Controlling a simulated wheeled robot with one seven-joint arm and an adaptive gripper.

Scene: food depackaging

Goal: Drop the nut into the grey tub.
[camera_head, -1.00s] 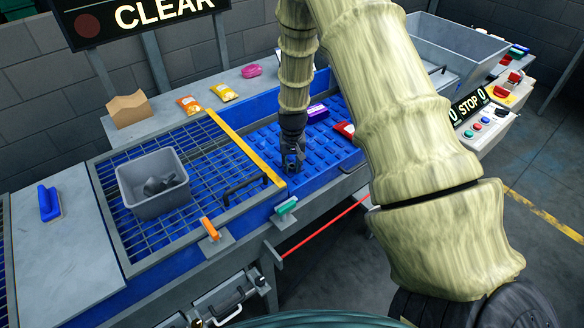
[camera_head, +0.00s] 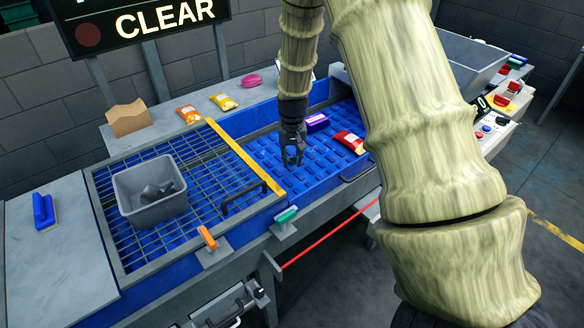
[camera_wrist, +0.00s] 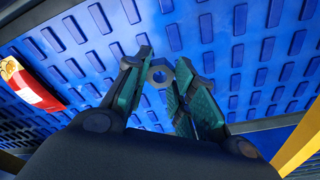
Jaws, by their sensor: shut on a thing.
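My gripper (camera_head: 292,158) is shut on a grey nut (camera_wrist: 160,69), a ring with a hole that shows between the teal fingertips in the wrist view. The gripper points down over the blue studded bed (camera_head: 262,152); the nut is too small to make out in the head view. The grey tub (camera_head: 136,205) stands upright on the blue grid at the left, apart from my gripper. Dark grey pieces (camera_head: 157,190) lie inside it.
A yellow bar (camera_head: 230,150) and a black handle (camera_head: 243,196) lie between my gripper and the tub. A purple packet (camera_head: 317,122) and a red packet (camera_head: 347,141) lie on the bed to the right. Orange (camera_head: 208,239) and teal (camera_head: 286,215) clamps line the front edge.

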